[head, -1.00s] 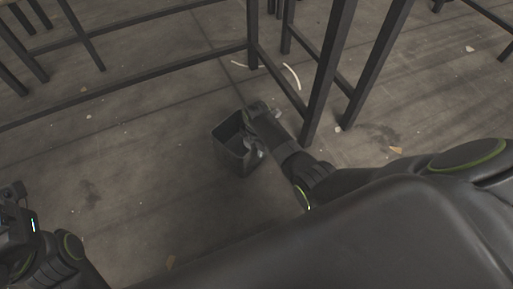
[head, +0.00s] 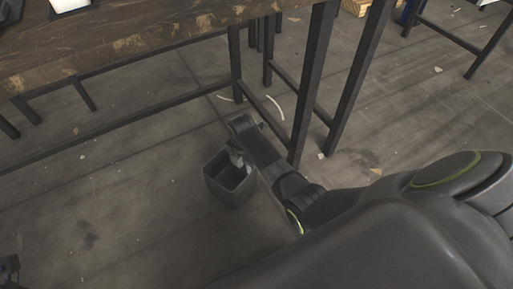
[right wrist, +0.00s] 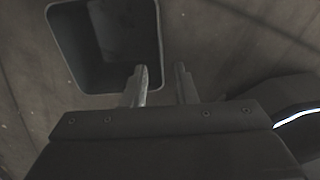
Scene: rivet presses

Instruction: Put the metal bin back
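The metal bin (head: 231,187) is a dark grey, open-topped square bin standing upright on the floor, below and left of the table legs in the head view. My right gripper (head: 236,158) is at its upper right rim. In the right wrist view the bin (right wrist: 70,60) fills the upper left, and my right gripper (right wrist: 162,84) is open, one finger over the bin's opening and the other outside, with the rim between them and a gap showing. Only a dark bit of my left gripper (head: 8,268) shows at the left edge; its fingers cannot be made out.
A worn wooden workbench (head: 120,45) with dark metal legs stands behind the bin. Its near legs (head: 312,85) rise close to my right arm. Pale curved strips lie on the floor by the legs. The floor left of the bin is clear.

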